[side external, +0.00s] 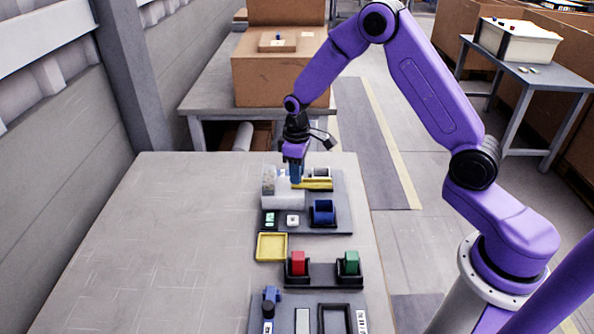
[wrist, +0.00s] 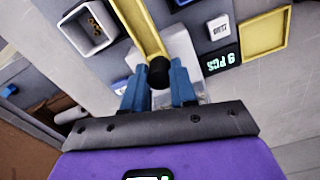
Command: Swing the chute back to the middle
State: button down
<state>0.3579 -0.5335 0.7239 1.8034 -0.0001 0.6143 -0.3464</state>
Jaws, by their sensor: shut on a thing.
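The yellow chute (side external: 318,185) lies low over the grey base, reaching right from my gripper in the side view. Its far end is close to the white bin (side external: 320,172) and farther from the blue bin (side external: 323,210). In the wrist view the chute (wrist: 138,25) runs up and left, passing beside the white bin (wrist: 90,28). My gripper (side external: 296,181) points down at the chute's near end. In the wrist view its blue fingers (wrist: 159,80) are shut on a round black knob (wrist: 160,70) at that end. The fingers hide the knob in the side view.
A pale rounded housing (side external: 280,188) stands left of my fingers. In front are a small green-lit display (side external: 270,220), a white button (side external: 292,220) and a yellow tray (side external: 271,247). Red (side external: 298,262) and green (side external: 348,262) blocks stand nearer. The table's left side is clear.

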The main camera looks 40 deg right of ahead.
jog(key=c, duration=0.9)
grip_release()
notch_tip(320, 180, up, 18)
jog(key=shift+f, duration=0.25)
jog(key=s+a+n, duration=0.2)
jog(key=s+a, duration=0.2)
jog(key=s, duration=0.5)
jog(key=s+a+n, duration=0.1)
jog(key=s+a, duration=0.2)
jog(key=s, duration=0.6)
jog(key=s+d+f+n, duration=0.1)
jog(key=s+d, duration=0.1)
jog(key=s, duration=0.6)
jog(key=s+d+f+n, duration=0.1)
jog(key=s+n, duration=0.1)
jog(key=s, duration=0.6)
jog(key=shift+s+d+n, duration=0.3)
jog(key=shift+d, duration=0.1)
